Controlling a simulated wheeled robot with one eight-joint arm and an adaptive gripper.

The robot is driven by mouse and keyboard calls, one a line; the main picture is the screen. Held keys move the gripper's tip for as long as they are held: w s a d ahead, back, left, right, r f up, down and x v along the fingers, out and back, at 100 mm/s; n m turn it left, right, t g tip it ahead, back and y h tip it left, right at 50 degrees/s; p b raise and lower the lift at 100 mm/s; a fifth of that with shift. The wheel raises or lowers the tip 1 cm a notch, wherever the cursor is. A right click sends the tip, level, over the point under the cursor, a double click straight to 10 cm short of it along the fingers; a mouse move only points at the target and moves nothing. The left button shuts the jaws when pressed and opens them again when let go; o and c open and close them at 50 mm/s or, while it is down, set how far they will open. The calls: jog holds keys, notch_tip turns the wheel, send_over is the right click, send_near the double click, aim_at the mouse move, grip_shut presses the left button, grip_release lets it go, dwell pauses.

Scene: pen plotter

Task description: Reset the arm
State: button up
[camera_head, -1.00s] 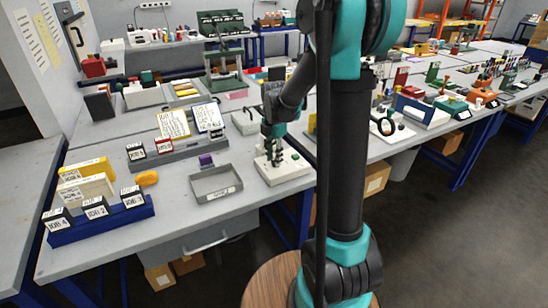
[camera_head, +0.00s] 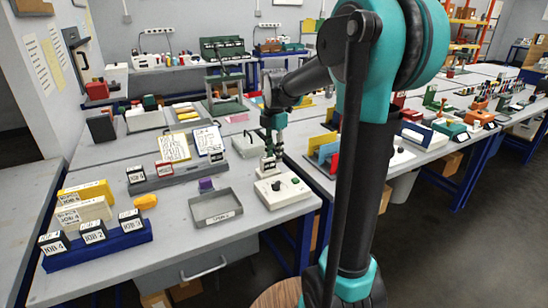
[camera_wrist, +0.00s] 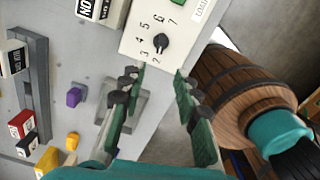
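My gripper (camera_head: 269,168) hangs fingers down by the back of a white control box (camera_head: 300,196) in the head view. In the wrist view my gripper (camera_wrist: 159,72) has its two green, dark-padded fingers spread wide with nothing between them. The box (camera_wrist: 137,22) lies beyond the fingertips, with a black dial knob (camera_wrist: 161,41) among printed numbers. The knob also shows in the head view (camera_head: 276,186), and the fingers look apart from it. A green button (camera_wrist: 194,4) is cut off at the top of the wrist view.
A grey tray (camera_head: 222,218), a purple block (camera_head: 206,184) and a blue card rack (camera_head: 120,237) lie left of the box. A long grey rack (camera_head: 170,181) holds small labelled blocks behind. A wooden barrel (camera_wrist: 220,85) stands beside the bench.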

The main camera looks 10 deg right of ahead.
jog(key=s+d+f+m+t, duration=0.2)
jog(key=s+f+m, duration=0.5)
jog(key=s+m, duration=0.4)
jog(key=s+d+f+m+t, duration=0.2)
jog(key=s+d+f+m, duration=0.1)
jog(key=s+f+m, duration=0.5)
jog(key=s+m, duration=0.2)
jog(key=m, duration=0.2)
jog(key=shift+s+f+m, duration=0.15)
jog(key=shift+s+m, duration=0.2)
jog(key=shift+m, duration=0.05)
